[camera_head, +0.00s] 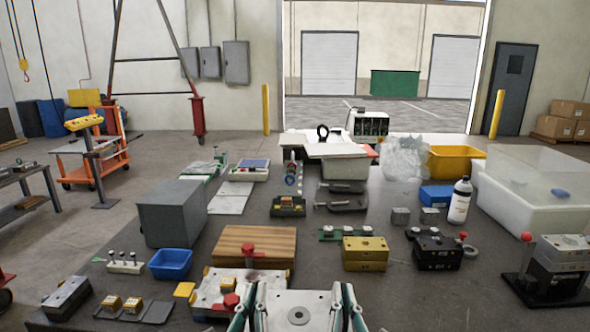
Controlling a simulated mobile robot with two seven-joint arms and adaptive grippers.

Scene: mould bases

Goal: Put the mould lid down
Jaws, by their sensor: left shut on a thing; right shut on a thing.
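A pale grey plate with a dark round hole in its middle, which I take for the mould lid (297,300), is at the bottom centre. My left gripper (256,310) is shut on its left side. My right gripper (346,310) is shut on its right side. The lower part of the lid and of both grippers is cut off by the picture's bottom edge. I cannot tell whether the lid touches the bench (330,222). A white mould-like plate with red knobs (212,288) lies just left of the lid.
A striped wooden board (270,240) lies behind the lid. A brass-coloured block (364,250) and a black block (433,246) stand to the right. A blue bin (170,264) and a grey box (171,215) stand to the left. Bare bench shows right of my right gripper.

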